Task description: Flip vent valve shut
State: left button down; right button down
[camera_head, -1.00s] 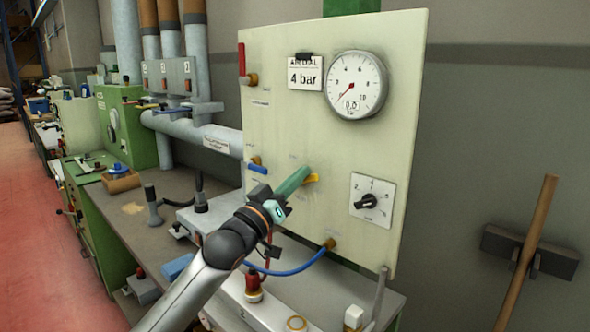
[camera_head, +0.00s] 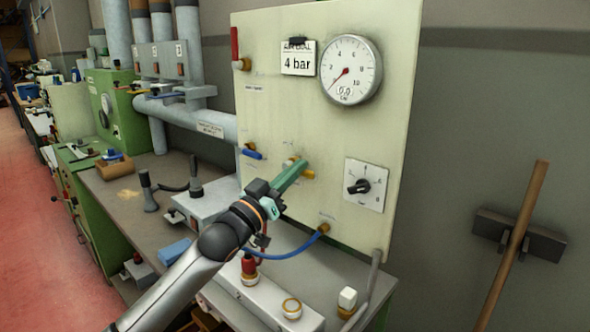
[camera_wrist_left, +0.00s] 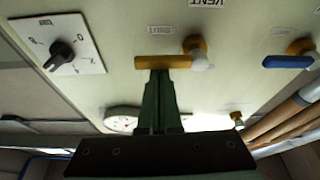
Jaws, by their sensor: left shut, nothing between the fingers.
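The vent valve has a yellow lever (camera_head: 308,174) on the pale panel (camera_head: 270,110). In the left wrist view the yellow lever (camera_wrist_left: 150,62) lies nearly level, running sideways from its brass pivot (camera_wrist_left: 194,46). A "VENT" label (camera_wrist_left: 208,3) shows upside down at the top edge there, with a small label near the lever. My left gripper (camera_head: 304,164) is shut and empty, its green fingers pointing at the panel. In the wrist view its fingertips (camera_wrist_left: 159,74) are right at the lever's edge; I cannot tell whether they touch. My right gripper is out of view.
A blue-handled valve (camera_head: 252,153) sits left of the lever and a black rotary knob (camera_head: 358,187) to the right. The round gauge (camera_head: 350,70) and a "4 bar" card (camera_head: 298,58) are above. A blue hose (camera_head: 290,250) loops below my arm. A broom (camera_head: 518,240) leans at right.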

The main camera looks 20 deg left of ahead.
pick_arm(q)
notch_tip(320, 180, up, 5)
jog(key=p, duration=0.5)
jog(key=f+b+v, duration=0.1)
jog(key=b+v, duration=0.2)
jog(key=v, duration=0.7)
jog(key=shift+a+b, duration=0.15)
jog(key=shift+b, duration=0.15)
jog(key=shift+f, duration=0.1)
